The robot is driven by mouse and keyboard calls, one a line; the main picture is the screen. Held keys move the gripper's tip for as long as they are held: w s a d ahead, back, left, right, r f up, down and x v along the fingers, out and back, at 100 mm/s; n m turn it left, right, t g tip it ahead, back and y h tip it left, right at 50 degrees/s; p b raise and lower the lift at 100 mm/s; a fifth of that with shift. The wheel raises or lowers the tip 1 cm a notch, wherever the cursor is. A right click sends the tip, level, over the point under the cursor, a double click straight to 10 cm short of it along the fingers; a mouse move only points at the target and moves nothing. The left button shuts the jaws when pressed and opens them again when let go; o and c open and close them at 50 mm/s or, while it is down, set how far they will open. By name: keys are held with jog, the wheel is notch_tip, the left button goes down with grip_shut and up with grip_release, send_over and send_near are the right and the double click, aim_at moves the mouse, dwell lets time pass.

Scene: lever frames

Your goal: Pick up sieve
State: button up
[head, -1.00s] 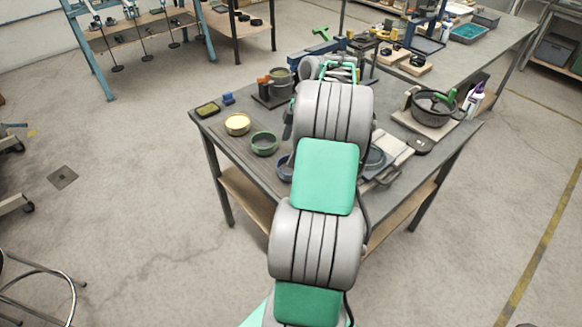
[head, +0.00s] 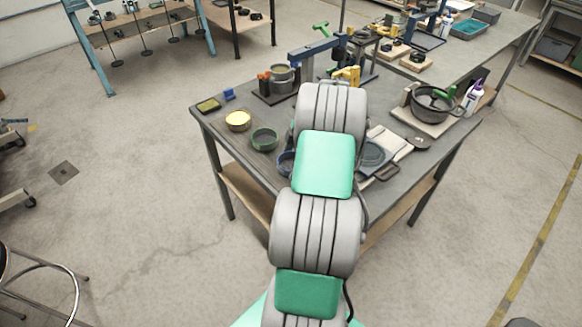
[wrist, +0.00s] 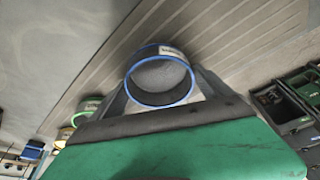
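A round blue-rimmed sieve (wrist: 162,80) is in the middle of the wrist view, with a small label on its side. It also shows in the head view (head: 286,160) on the table, partly hidden by my arm. My gripper (wrist: 161,86) has its two dark fingers spread on either side of the blue-rimmed sieve; I cannot tell whether they touch it. In the head view my gripper is hidden behind my arm. A green-rimmed round one (head: 264,139) and a yellow one (head: 238,120) stand to the left on the table.
A white-and-purple bottle (head: 471,98) stands at the right. The floor left of the table is mostly clear.

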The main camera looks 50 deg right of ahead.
jog(key=c, duration=1.2)
jog(key=shift+r, duration=0.1)
